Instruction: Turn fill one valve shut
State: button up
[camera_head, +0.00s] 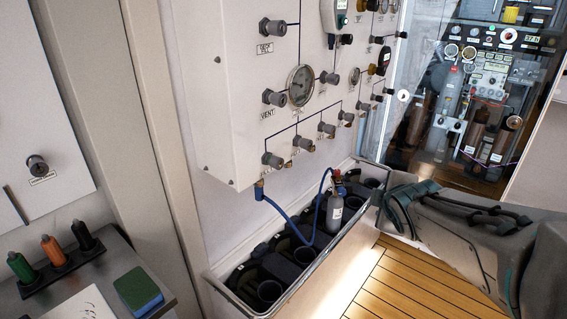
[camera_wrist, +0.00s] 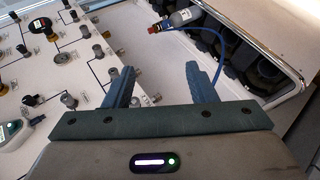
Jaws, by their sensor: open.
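The white panel (camera_head: 240,90) carries a lower row of grey knobs joined by black lines. The row's nearest knob (camera_head: 272,160) is at lower left, above a fitting with a blue hose; its label is too small to read, so I cannot tell which knob is fill one. Further knobs (camera_head: 304,144) continue up to the right. Whether any valve is open or shut cannot be told.
A blue hose (camera_head: 282,219) runs to a small grey cylinder (camera_head: 335,212) at the rack (camera_head: 215,280) below the panel. A round gauge (camera_head: 300,86) and a vent knob (camera_head: 274,97) sit above the row. A bench with coloured bottles (camera_head: 54,250) stands at left. The wooden floor (camera_head: 410,285) is clear.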

jog(key=w+a+n+t+y+b, duration=0.25)
jog(key=w+n, duration=0.25)
jog(key=n, duration=0.3)
jog(key=n+g+y+b, duration=0.2)
jog(key=n+y+b, duration=0.3)
jog(key=n+y, duration=1.4)
send_near(280, 163)
jog(key=w+a+r+n+h, duration=0.1)
jog(key=a+n+h, duration=0.1)
jog(key=w+a+r+n+h+p, duration=0.1)
jog(key=a+r+n+h, duration=0.1)
jog(key=w+a+r+n+h+p, duration=0.1)
jog(key=a+n+h, duration=0.1)
jog(key=a, duration=0.1)
jog(key=shift+w+r+h, duration=0.15)
jog(key=shift+w+h, duration=0.1)
jog(key=shift+w, duration=0.15)
jog(key=c, duration=1)
